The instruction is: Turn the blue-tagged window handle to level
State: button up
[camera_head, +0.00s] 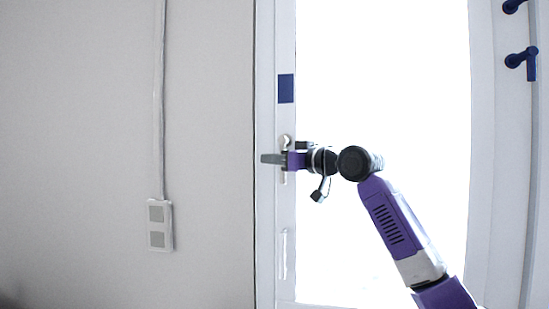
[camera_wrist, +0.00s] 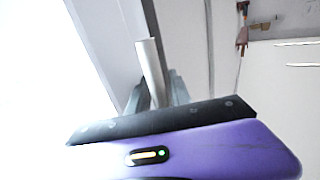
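The blue tag (camera_head: 286,88) is a square on the white window frame's left upright. Below it is a silver-grey handle (camera_head: 286,140), partly hidden by my gripper (camera_head: 272,158). My gripper reaches in from the right at the handle, with its grey fingers pointing left. In the wrist view, the pale handle lever (camera_wrist: 150,68) rises between the two grey fingers of my gripper (camera_wrist: 158,92), close to both. I cannot tell whether they press on it. In the head view the lever's exact angle is hidden.
A bright glass pane (camera_head: 380,80) fills the middle. Two dark blue handles (camera_head: 529,62) (camera_head: 512,5) sit on the frame at the far right. A wall socket box (camera_head: 159,226) with a conduit (camera_head: 162,100) is on the grey wall at left. A pale vertical fitting (camera_head: 284,253) is lower on the upright.

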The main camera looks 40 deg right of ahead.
grip_shut()
dwell(1.4)
